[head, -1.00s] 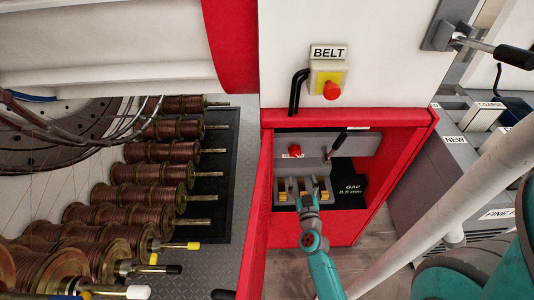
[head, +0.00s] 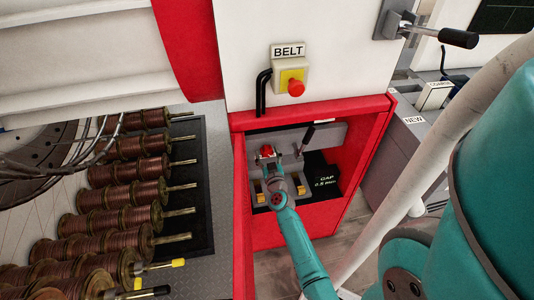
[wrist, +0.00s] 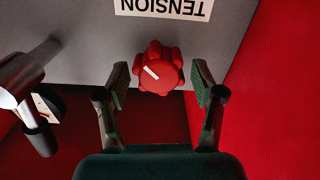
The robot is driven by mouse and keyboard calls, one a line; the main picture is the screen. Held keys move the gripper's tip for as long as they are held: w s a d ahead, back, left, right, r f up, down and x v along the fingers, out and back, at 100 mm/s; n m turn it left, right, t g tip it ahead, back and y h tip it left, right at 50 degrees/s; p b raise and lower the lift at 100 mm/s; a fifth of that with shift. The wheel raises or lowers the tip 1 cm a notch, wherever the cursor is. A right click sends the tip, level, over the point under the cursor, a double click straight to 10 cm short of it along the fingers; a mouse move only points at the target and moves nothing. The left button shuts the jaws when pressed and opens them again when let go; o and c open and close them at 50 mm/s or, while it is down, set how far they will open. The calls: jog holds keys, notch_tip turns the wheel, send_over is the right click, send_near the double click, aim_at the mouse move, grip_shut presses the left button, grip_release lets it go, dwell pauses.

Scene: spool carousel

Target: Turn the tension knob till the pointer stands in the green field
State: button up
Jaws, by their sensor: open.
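The red lobed tension knob (head: 267,151) sits on the grey panel inside the open red compartment. In the wrist view the knob (wrist: 158,68) shows a white line on its face, slanting from upper left to lower right. My gripper (wrist: 161,82) is open, with one finger on each side of the knob and a gap visible on both sides. In the head view my gripper (head: 268,163) is just below the knob. A white dial (wrist: 44,108) is partly hidden behind a grey lever at the left of the wrist view. I cannot make out its pointer or a green field.
The TENSION label (wrist: 163,7) appears upside down above the knob. A black-handled lever (head: 307,137) stands right of the knob. The red compartment wall (wrist: 270,90) is close on the right in the wrist view. A BELT switch (head: 291,82) is above the compartment.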

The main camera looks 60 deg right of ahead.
jog(key=shift+w+d, duration=0.25)
jog(key=shift+d, duration=0.05)
jog(key=c, duration=1.1)
jog(key=shift+c, duration=0.2)
jog(key=shift+m, duration=0.5)
jog(key=m, duration=0.4)
jog(key=shift+s+m, duration=0.1)
jog(key=shift+m, duration=0.3)
jog(key=m, duration=0.4)
jog(key=shift+m, duration=0.4)
